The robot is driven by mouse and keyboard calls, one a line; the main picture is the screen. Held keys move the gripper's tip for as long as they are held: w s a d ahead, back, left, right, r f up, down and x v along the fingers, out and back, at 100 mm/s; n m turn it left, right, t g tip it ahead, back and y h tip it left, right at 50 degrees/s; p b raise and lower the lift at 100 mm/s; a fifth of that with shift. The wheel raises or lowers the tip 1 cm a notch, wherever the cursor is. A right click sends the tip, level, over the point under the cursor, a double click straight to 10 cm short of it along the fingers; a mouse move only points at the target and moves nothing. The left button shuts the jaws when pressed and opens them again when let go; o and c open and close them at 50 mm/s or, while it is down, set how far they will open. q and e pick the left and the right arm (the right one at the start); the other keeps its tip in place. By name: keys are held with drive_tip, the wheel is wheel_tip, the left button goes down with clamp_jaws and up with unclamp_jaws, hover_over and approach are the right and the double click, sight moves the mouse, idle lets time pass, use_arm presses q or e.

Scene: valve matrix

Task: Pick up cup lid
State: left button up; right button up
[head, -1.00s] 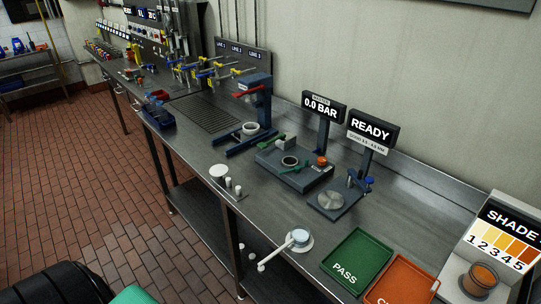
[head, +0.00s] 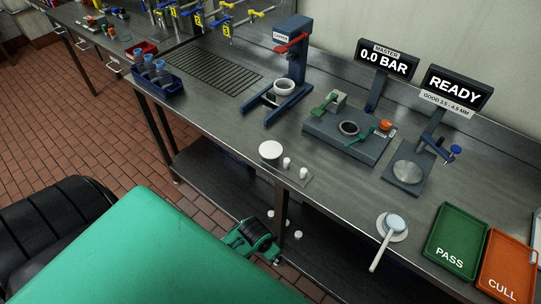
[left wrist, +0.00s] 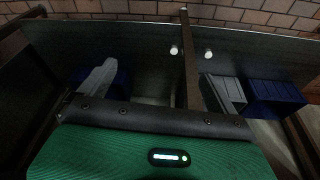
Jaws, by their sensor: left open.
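A white cup (head: 285,87) stands under the blue press. My left gripper (head: 256,245) is in front of the bench's front edge, nearer to me than the disc and apart from it. In the left wrist view my left gripper's two grey fingers (left wrist: 160,88) are spread with nothing between them. The disc does not show there. My right gripper is not in view.
The bench edge and a bench leg (head: 282,205) are near my left gripper. The blue press (head: 292,55), a grey gauge block (head: 348,135), a white-handled tool on a round dish (head: 392,226) and the PASS (head: 455,240) and CULL trays stand on the bench. A blue bin (head: 158,83) is left.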

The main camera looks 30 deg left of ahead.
use_arm(q)
drive_tip(key=w+d+r+m, duration=0.1)
drive_tip(key=w+d+r, duration=0.15)
drive_tip(key=r, duration=1.25)
drive_tip(key=w+a+r+g+y, duration=0.1)
drive_tip(key=w+a+r+g, duration=0.2)
drive_tip(key=w+a+r, duration=1.55)
drive_tip(key=p, duration=0.2)
hover_over(272, 149)
drive_tip(key=f, duration=0.5)
drive_tip(key=shift+s+a+f, duration=0.2)
drive_tip(key=shift+s+a, duration=0.1)
drive_tip(key=f, duration=0.1)
drive_tip(key=f+p, duration=0.1)
drive_tip(key=f, duration=0.1)
drive_tip(key=f+p, duration=0.1)
drive_tip(key=shift+w+d+f, duration=0.25)
drive_tip(key=shift+w, duration=0.15)
drive_tip(key=shift+f+m, duration=0.3)
drive_tip(key=shift+f, duration=0.25)
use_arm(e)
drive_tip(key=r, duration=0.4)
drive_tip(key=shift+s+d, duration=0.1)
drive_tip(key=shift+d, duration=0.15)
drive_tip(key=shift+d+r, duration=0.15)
use_arm(q)
drive_tip(key=c, duration=1)
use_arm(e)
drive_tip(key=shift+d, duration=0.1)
